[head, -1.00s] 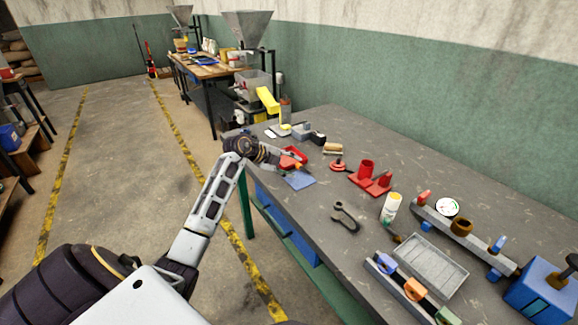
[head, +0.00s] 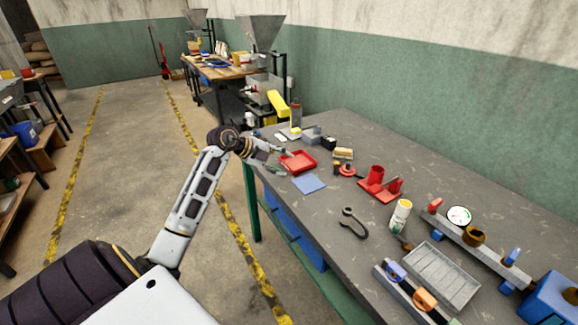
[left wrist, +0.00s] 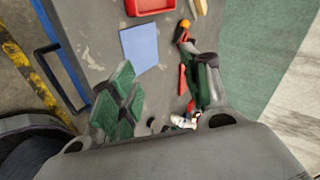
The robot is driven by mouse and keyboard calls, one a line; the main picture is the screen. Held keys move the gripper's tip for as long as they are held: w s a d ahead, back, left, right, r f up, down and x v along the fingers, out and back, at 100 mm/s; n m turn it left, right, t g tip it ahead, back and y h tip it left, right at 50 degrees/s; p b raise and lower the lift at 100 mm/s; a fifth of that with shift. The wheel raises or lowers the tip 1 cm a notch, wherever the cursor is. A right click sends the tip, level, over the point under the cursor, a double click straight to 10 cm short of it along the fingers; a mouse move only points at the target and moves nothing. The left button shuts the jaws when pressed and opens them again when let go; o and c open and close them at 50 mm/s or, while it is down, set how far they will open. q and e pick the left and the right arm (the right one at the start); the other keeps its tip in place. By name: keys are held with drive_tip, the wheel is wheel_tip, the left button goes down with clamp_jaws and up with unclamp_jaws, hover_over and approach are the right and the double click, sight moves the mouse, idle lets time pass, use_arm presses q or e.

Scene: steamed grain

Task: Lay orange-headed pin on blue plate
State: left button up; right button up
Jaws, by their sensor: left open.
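The blue plate (head: 309,184) is a flat square on the grey bench, and its visible surface is bare. It also shows in the left wrist view (left wrist: 139,48). My left gripper (head: 277,160) is open above the bench's left edge, beside the plate and the red tray. In the left wrist view its green-padded fingers stand wide apart with nothing between them. A small orange-topped piece (left wrist: 184,25) shows beyond the right fingertip; I cannot tell whether this is the pin. No orange-headed pin is clearly seen in the head view. My right gripper is out of view.
A red tray (head: 298,161) lies behind the plate. A tan block (head: 343,153), a red ring-shaped piece (head: 347,170) and a red stand (head: 379,185) are to the right. A dark wrench (head: 353,223) lies nearer. Bare bench surrounds the plate's front and right.

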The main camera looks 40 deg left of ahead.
use_arm(q)
drive_tip(key=shift+v, duration=1.5)
idle(0.4)
